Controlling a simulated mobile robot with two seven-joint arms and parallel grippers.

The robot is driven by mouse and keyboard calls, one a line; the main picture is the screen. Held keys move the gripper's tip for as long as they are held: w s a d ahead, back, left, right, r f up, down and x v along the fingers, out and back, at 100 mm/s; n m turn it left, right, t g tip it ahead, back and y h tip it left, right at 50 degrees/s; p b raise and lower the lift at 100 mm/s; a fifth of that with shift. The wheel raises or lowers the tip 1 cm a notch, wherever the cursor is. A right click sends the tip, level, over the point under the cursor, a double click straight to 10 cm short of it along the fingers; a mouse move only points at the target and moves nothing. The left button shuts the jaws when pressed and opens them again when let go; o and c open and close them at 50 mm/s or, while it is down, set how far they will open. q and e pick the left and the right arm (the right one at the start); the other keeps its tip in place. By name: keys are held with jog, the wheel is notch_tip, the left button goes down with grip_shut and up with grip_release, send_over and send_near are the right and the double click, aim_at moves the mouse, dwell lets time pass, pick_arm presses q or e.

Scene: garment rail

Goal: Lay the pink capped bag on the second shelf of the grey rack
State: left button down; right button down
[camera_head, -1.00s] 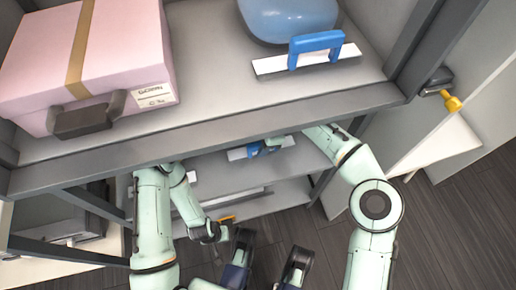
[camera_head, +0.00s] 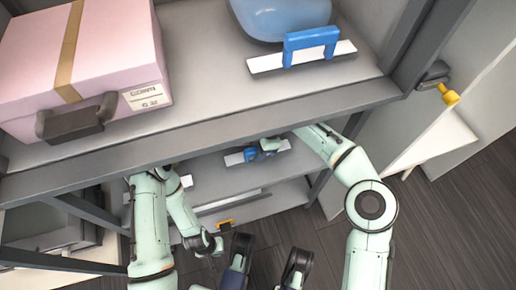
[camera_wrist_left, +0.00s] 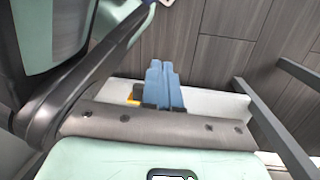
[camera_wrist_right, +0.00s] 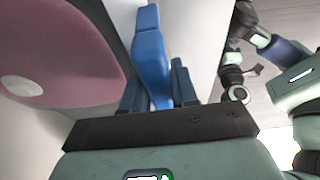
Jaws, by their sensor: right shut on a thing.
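The grey rack (camera_head: 330,103) fills the head view. Its second shelf (camera_head: 215,168) shows below the top board. My right gripper (camera_head: 268,146) reaches in under the top shelf and is closed on a blue handle (camera_wrist_right: 150,52) with a white plate behind it. The pink capped bag (camera_wrist_right: 62,50), with a round white cap, shows close beside it in the right wrist view. I cannot tell whether bag and handle are joined. The bag is hidden in the head view. My left gripper (camera_wrist_left: 162,68) is shut and empty, low in front of the rack.
A pink case (camera_head: 90,65) and a blue bag (camera_head: 280,15) behind a blue-handled plate (camera_head: 312,42) stand on the top shelf. The top board hangs over my right gripper. A yellow knob (camera_head: 450,97) sits on the right. Dark floor (camera_head: 430,230) is clear there.

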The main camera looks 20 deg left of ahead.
jog(key=c, duration=0.9)
grip_release()
jog(key=shift+r, duration=0.1)
jog(key=shift+r, duration=0.25)
jog(key=r, duration=0.1)
jog(key=d+r+p, duration=0.1)
jog(key=w+d+r, duration=0.1)
jog(key=shift+r+p, duration=0.3)
jog(key=shift+p, duration=0.1)
pick_arm(q)
jog(key=w+r+t+p, duration=0.1)
jog(key=w+r+t, duration=0.1)
jog(key=w+r, duration=0.2)
jog(key=shift+w+d+r, duration=0.15)
jog(key=shift+w+d, duration=0.3)
jog(key=shift+w, duration=0.55)
pick_arm(e)
jog(key=w+d, duration=0.2)
jog(key=d, duration=0.1)
jog(key=w+d, duration=0.2)
jog(key=d, duration=0.1)
jog(key=w+d, duration=0.1)
jog(key=d, duration=0.2)
jog(key=shift+w+f, duration=0.15)
jog(key=shift+w, duration=0.25)
